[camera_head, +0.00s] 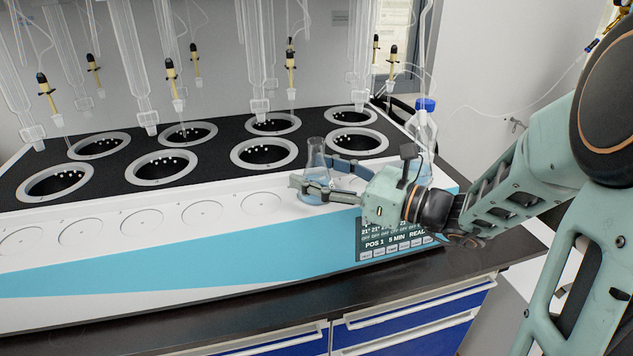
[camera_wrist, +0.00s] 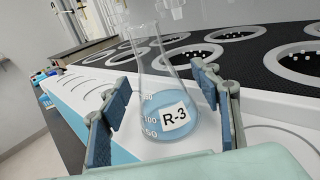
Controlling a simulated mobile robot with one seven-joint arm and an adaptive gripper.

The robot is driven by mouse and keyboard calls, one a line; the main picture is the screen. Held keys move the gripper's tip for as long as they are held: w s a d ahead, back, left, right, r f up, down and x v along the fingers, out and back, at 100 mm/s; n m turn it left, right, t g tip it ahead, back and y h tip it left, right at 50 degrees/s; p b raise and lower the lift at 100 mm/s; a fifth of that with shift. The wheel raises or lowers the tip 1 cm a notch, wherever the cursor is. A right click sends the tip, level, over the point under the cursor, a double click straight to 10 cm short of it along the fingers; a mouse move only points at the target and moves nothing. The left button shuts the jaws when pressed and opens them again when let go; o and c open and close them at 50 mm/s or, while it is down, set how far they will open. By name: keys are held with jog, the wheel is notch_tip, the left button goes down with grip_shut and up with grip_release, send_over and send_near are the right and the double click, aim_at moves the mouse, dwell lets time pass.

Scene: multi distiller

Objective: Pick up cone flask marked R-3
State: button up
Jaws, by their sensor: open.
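The clear cone flask marked R-3 (camera_head: 317,170) stands upright on the white front ledge of the distiller, near its right end, with pale blue liquid in its base. In the wrist view the flask (camera_wrist: 167,108) shows its R-3 label facing me. My gripper (camera_head: 333,178) reaches in from the right at flask height, with its fingers spread around the flask. In the wrist view the open gripper (camera_wrist: 166,100) has one blue-padded finger on each side of the flask, with a gap visible on both sides.
The distiller (camera_head: 200,255) has several round heating wells in its black top, with glass tubes hanging above. Empty circular spots (camera_head: 203,212) line the ledge left of the flask. A blue-capped bottle (camera_head: 423,125) stands behind my gripper.

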aim_at(323, 156)
jog(key=c, duration=1.4)
jog(key=shift+r, duration=0.2)
notch_tip(323, 156, up, 3)
jog(key=p, duration=0.4)
jog(key=shift+r, duration=0.2)
jog(key=s+d+r+p, duration=0.1)
jog(key=s+r+p, duration=0.1)
jog(key=s+p, duration=0.1)
jog(key=s+d+r+p, duration=0.2)
jog(key=s+r, duration=0.1)
jog(key=s, duration=0.1)
jog(key=s+d+r+p, duration=0.1)
jog(key=s+r+p, duration=0.2)
jog(key=s, duration=0.1)
jog(key=shift+s+d+p, duration=0.15)
jog(key=shift+d+p, duration=0.15)
jog(key=shift+p, duration=0.05)
jog(key=shift+s+d+r+b, duration=0.25)
jog(key=shift+s+r+b, duration=0.4)
jog(key=shift+b, duration=0.75)
